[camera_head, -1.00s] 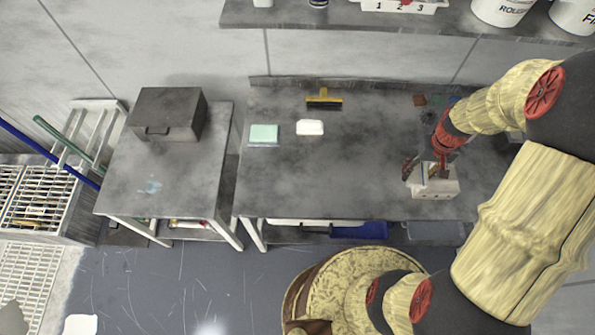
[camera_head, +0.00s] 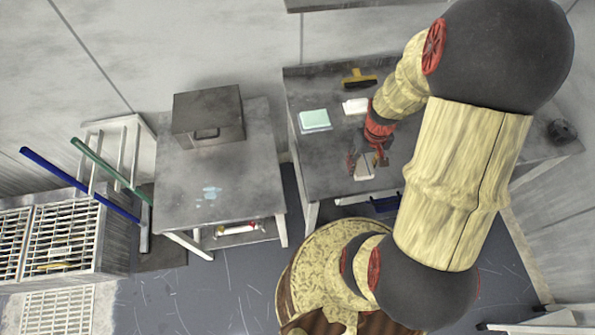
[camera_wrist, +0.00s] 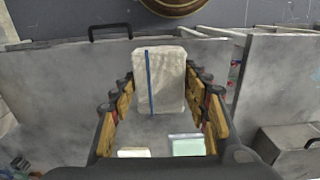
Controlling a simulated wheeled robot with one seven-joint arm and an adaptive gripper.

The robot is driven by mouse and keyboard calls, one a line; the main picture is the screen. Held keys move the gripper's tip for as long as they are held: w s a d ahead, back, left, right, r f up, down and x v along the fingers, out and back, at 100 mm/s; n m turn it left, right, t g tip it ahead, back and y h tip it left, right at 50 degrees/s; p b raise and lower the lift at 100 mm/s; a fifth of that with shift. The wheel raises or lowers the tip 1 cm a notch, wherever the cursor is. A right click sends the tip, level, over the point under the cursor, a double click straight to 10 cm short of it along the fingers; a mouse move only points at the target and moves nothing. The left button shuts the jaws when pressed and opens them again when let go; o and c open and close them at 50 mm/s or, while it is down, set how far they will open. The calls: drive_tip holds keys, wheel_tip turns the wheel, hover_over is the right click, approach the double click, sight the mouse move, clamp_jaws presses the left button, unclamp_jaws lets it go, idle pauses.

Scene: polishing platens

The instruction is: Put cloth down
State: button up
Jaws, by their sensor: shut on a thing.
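The cloth (camera_wrist: 168,80) looks like a thick, pale folded pad with a blue stripe down it. My gripper (camera_wrist: 160,84) is shut on it, with a finger on each side. In the head view the cloth (camera_head: 363,172) shows below my gripper (camera_head: 366,160), over the front part of the grey workbench (camera_head: 325,178). Whether it touches the bench top I cannot tell.
A pale green pad (camera_head: 315,119) and a white block (camera_head: 355,106) lie behind my gripper on the bench. A yellow-edged squeegee (camera_head: 359,78) lies further back.

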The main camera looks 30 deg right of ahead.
drive_tip(key=w+a+f+b, duration=0.2)
drive_tip(key=w+a+f, duration=0.25)
drive_tip(key=w, duration=0.25)
drive_tip(key=b, duration=0.1)
hover_over(319, 169)
drive_tip(key=f, duration=0.4)
drive_tip(key=shift+s+d+f, duration=0.15)
drive_tip(key=shift+s+f, duration=0.05)
drive_tip(key=shift+f, duration=0.15)
drive_tip(key=shift+w+f, duration=0.15)
drive_tip(key=shift+f, duration=0.15)
drive_tip(key=shift+w+a+f+b, duration=0.1)
drive_tip(key=shift+f+b, duration=0.3)
drive_tip(key=shift+f, duration=0.45)
drive_tip(key=shift+w+a+f+b, duration=0.1)
drive_tip(key=shift+f+b, duration=0.25)
drive_tip(key=shift+f, duration=0.45)
drive_tip(key=shift+f, duration=0.2)
drive_tip(key=o, duration=0.9)
drive_tip(key=shift+o, duration=0.5)
